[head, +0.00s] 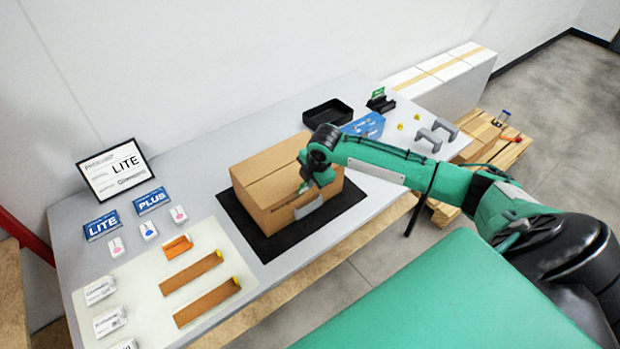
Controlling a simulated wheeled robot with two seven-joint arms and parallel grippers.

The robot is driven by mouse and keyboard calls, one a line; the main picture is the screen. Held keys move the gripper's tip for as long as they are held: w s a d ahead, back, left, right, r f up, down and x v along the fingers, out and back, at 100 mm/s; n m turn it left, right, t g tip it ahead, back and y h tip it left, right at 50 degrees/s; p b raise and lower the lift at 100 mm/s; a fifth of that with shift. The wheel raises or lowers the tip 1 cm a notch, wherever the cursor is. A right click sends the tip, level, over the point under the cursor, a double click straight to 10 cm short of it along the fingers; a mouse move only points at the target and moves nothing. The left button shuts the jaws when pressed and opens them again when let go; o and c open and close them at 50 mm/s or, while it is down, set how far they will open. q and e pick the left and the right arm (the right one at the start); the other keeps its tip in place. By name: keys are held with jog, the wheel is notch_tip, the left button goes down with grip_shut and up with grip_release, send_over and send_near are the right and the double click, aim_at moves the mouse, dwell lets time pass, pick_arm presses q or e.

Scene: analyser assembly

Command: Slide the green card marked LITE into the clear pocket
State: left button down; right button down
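A brown cardboard box (270,190) stands on a black mat (262,243) in the middle of the table. A pale grey patch (308,207) on its front face looks like the clear pocket. My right arm reaches in from the right, and my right gripper (305,186) points down at the box's front, just above that patch. A small green edge shows at the gripper; I cannot tell whether it is a card or part of the gripper. Its fingers are too small and hidden to read. A green card (377,93) stands in a black holder at the table's far end. My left gripper is out of view.
A framed LITE sign (113,168), blue LITE (102,225) and PLUS (151,201) boxes and small white items are at left. A pale mat (150,275) bears brown strips and an orange part. A black tray (327,114), blue box (365,125) and grey parts (430,138) lie beyond the box.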

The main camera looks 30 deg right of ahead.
notch_tip(320, 180, down, 6)
jog(key=b, duration=0.4)
jog(key=shift+r, duration=0.1)
jog(key=shift+f, duration=0.45)
dwell(0.9)
jog(key=shift+w+f, duration=0.1)
jog(key=shift+f, duration=0.6)
dwell(0.5)
jog(key=c, duration=1.6)
grip_release()
jog(key=shift+r, duration=0.15)
